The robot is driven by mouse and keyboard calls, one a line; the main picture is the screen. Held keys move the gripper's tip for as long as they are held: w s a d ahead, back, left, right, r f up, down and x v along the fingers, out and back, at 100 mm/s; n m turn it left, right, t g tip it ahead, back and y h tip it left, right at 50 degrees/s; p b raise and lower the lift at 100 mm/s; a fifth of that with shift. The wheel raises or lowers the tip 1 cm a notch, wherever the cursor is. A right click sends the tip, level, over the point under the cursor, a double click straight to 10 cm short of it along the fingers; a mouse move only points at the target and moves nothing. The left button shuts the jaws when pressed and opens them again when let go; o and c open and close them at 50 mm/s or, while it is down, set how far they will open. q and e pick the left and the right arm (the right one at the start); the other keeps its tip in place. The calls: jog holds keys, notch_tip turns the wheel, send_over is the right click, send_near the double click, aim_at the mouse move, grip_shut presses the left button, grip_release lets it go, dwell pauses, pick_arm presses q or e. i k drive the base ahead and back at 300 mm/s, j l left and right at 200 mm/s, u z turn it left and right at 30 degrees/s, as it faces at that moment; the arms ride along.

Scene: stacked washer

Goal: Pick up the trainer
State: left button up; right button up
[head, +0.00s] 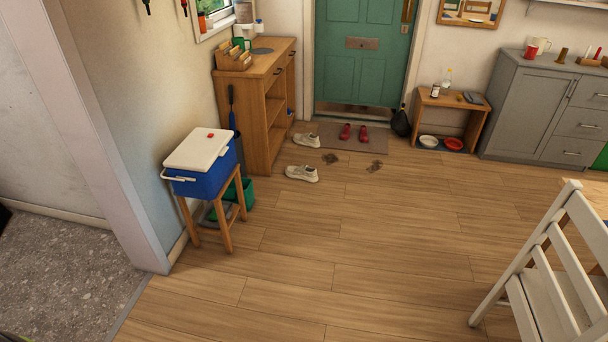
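One whitish trainer (301,173) lies on the wooden floor, a little in front of the doormat and right of the stool. A second whitish trainer (307,140) lies farther back, by the left end of the mat. Both are far from me across open floor. Neither of my grippers shows in the head view.
A blue and white cooler (199,162) stands on a wooden stool (229,236) at the left, with a green tub (247,192) by it. Red shoes (354,133) sit on the doormat (327,129). Dark dirt patches (374,166) mark the floor. A white chair (525,262) stands at the right. The middle floor is clear.

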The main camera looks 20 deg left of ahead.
aim_at(308, 174)
jog(key=i+z, duration=0.15)
jog(key=i, duration=2.35)
jog(key=i+u, duration=0.1)
jog(key=i, duration=0.45)
jog(key=i+l+u, duration=0.1)
jog(key=i, duration=0.5)
jog(key=i+l+u, duration=0.1)
jog(key=i+l, duration=0.15)
jog(key=i, duration=0.3)
